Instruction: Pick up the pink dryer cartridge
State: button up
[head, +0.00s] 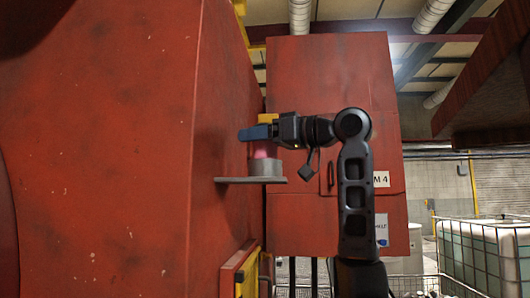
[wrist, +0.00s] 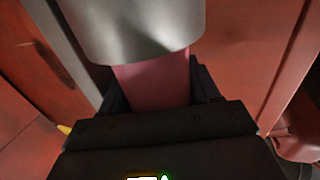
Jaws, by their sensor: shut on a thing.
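The pink dryer cartridge (head: 263,150) shows as a short pink band below my gripper (head: 258,132) in the head view. Its lower end is hidden by a grey round holder (head: 265,169) on a small shelf (head: 236,180). My gripper reaches in from the right and is shut on the cartridge. In the wrist view, the pink cartridge (wrist: 156,82) stands between the dark fingers of my gripper (wrist: 158,98), with the grey metal cylinder (wrist: 135,30) covering its far part. I cannot tell how deep the cartridge sits in the holder.
A large red housing (head: 100,150) fills the left, close to the shelf. A red cabinet (head: 330,75) with a door handle stands behind my arm. A yellow part (head: 269,118) shows just above my gripper. A caged white tank (head: 485,255) stands at the lower right.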

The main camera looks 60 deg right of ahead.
jog(key=shift+c, duration=0.6)
jog(key=shift+r, duration=0.15)
